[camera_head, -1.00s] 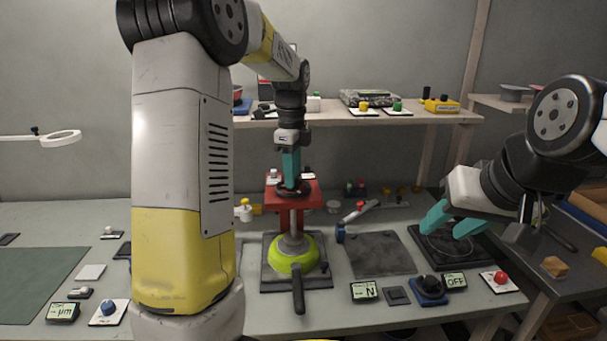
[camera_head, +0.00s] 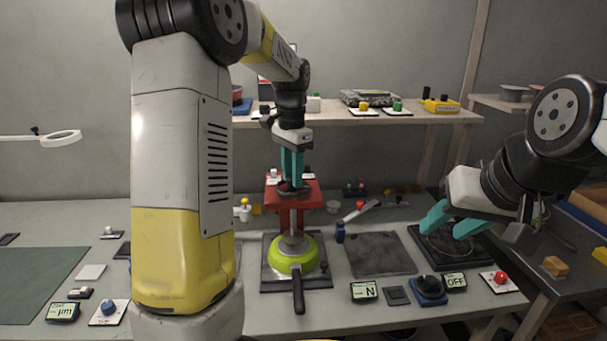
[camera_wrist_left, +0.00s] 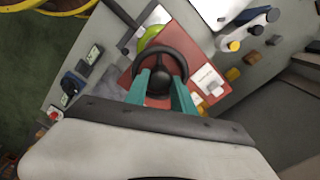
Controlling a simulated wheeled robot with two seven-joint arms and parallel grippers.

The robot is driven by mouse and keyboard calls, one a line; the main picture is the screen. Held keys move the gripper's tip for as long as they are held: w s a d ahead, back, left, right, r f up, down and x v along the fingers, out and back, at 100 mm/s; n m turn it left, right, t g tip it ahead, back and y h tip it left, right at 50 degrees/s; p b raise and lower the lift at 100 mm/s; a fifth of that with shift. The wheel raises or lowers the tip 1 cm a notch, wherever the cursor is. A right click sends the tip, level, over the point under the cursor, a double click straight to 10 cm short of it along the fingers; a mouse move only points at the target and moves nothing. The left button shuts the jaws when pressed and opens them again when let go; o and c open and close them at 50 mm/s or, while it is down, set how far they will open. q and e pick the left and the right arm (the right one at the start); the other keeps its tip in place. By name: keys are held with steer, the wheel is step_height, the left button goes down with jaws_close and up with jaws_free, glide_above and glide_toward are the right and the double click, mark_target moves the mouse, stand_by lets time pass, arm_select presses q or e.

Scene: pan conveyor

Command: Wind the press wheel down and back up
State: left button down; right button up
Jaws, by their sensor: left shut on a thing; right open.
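The press has a red head (camera_head: 310,190), a steel spindle and a black handwheel on top. In the left wrist view the dark handwheel (camera_wrist_left: 180,57) shows as a ring with a round black hub. My left gripper (camera_head: 291,182) points straight down at the wheel, shut on it, with teal fingers on either side of the hub in the left wrist view (camera_wrist_left: 160,90). Below the spindle a lime-green pan (camera_head: 291,262) sits on the dark press base (camera_head: 318,283), its black handle toward me. My right gripper (camera_head: 452,224) is open and empty at the right.
A force display reading N (camera_head: 364,291), a dark knob (camera_head: 430,286), an OFF display (camera_head: 454,281) and a red button (camera_head: 500,279) line the front right. A dark plate (camera_head: 378,254) lies right of the press. A shelf (camera_head: 350,119) runs behind.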

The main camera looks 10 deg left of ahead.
arm_select(q)
steer(key=n, duration=0.4)
steer(key=shift+r+n, duration=0.1)
steer(key=shift+n, duration=0.2)
steer(key=n, duration=0.5)
steer(key=shift+w, duration=0.1)
steer(key=n, duration=0.5)
steer(key=shift+n, duration=0.4)
steer(key=n, duration=0.4)
steer(key=shift+n, duration=0.3)
steer(key=c, duration=1.1)
jaws_free()
steer(key=shift+o, duration=0.2)
